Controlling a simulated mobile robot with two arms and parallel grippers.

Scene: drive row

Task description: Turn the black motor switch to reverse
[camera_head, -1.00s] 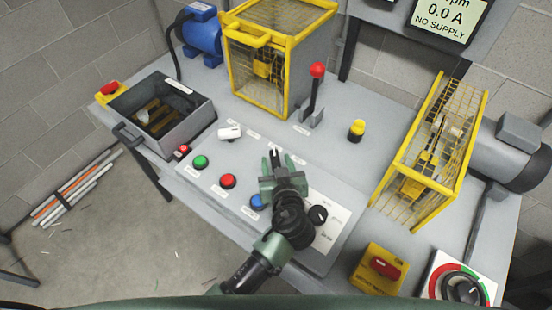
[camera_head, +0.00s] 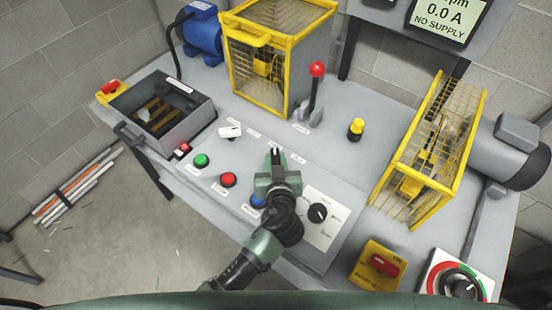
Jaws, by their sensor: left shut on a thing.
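My left gripper (camera_head: 276,153) is over the upper part of the sloping grey control panel (camera_head: 213,188). Its jaws are shut on a small dark handle, which looks like the black motor switch (camera_head: 276,150). The gripper hides most of this switch, so I cannot read its setting. A separate black round knob (camera_head: 317,213) sits on a white plate to the right, apart from the gripper. My right gripper is not in view.
A red-topped lever (camera_head: 315,85) stands behind. Yellow cages (camera_head: 425,150) stand on the bench.

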